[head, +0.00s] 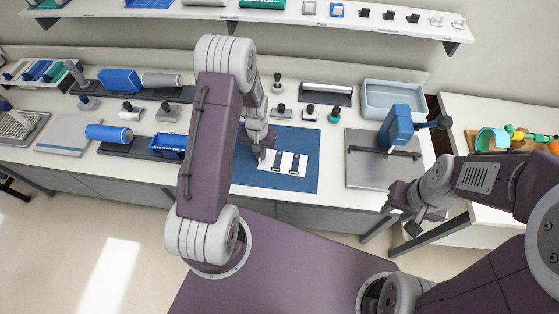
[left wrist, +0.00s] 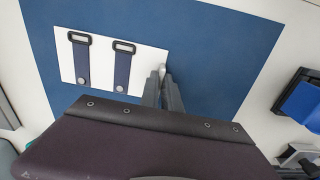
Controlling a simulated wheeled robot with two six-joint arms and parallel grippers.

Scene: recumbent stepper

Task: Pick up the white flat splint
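The white flat splint (head: 271,177) lies on the blue mat (head: 310,147) and carries two dark straps with buckles. In the left wrist view the splint (left wrist: 105,65) lies left of the fingers, on the mat (left wrist: 215,50). My left gripper (head: 262,153) is low over the splint's upper left end. In the left wrist view the left gripper's fingertips (left wrist: 162,73) are close together at the splint's right edge. I cannot tell whether they have closed on it. My right gripper (head: 403,217) hangs near the table's front edge, empty, its fingers apart.
A metal tray (head: 365,174) with a blue device (head: 396,126) stands right of the mat. A light blue bin (head: 391,98) is behind it. Stamp-like tools (head: 278,88) stand behind the mat. A blue basket (head: 169,146) and a blue roll (head: 108,133) are to the left.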

